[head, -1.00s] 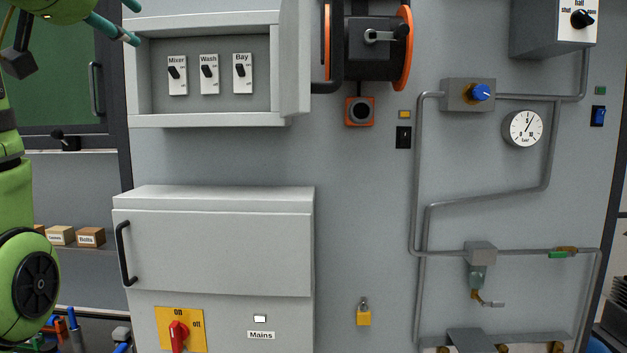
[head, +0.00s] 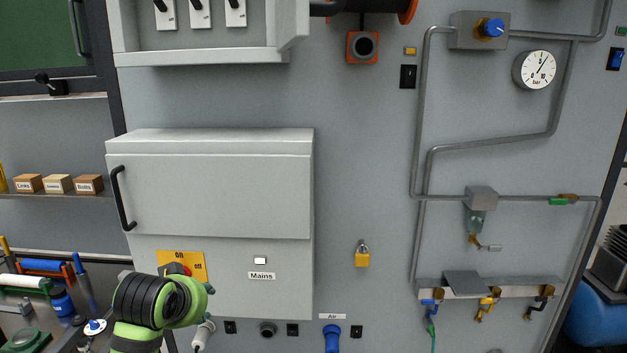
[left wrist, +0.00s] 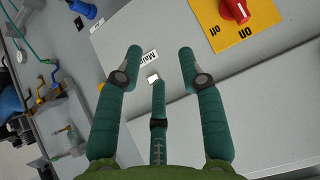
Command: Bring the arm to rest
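My left arm's green and black wrist is at the lower left of the head view, in front of the mains box (head: 210,195). My left gripper (head: 210,289) is mostly hidden there behind the wrist. In the left wrist view the left gripper (left wrist: 160,66) has its teal fingers spread apart, with nothing between them. The "Mains" label and the grey box face lie beyond the fingers. My right gripper is not in view.
The box has a black handle (head: 122,198). An open switch cabinet (head: 200,57) hangs above. Pipes, a gauge (head: 534,69) and a yellow padlock (head: 362,258) are on the wall to the right. Coloured tools crowd the lower left. The wall between box and pipes is mostly clear.

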